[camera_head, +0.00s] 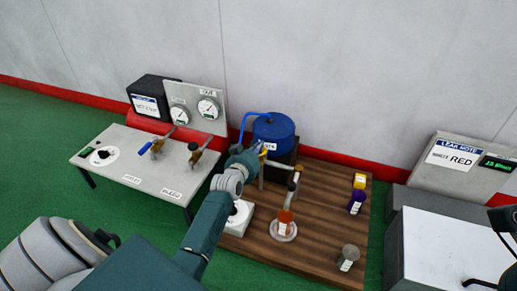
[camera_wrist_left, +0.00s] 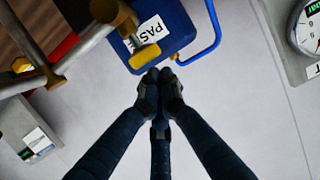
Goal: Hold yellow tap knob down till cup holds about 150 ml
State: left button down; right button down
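A blue tank (camera_head: 274,132) with a partly readable label stands on a dark block by the wall. A yellow tap knob (camera_wrist_left: 145,55) shows in front of the tank in the left wrist view. My left gripper (camera_wrist_left: 160,76) has its dark fingertips together just below the knob in that view, with no object visible between them; I cannot tell whether they touch the knob. In the head view, my left gripper (camera_head: 246,156) is beside the tap. An orange cup (camera_head: 285,217) with a white label sits on a clear dish below a metal spout. Its fill level is not readable.
A wooden board (camera_head: 318,240) also bears a grey cup (camera_head: 348,257), a yellow item (camera_head: 360,181) and a purple one (camera_head: 355,203). A bench (camera_head: 150,178) with gauges and valves stands left. A grey cabinet with a sign (camera_head: 453,157) and part of my right arm are at right.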

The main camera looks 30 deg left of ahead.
pick_arm(q)
jog(key=shift+f, duration=0.95)
jog(key=shift+s+f, duration=0.1)
jog(key=shift+f, duration=0.05)
dwell(1.1)
dwell(4.4)
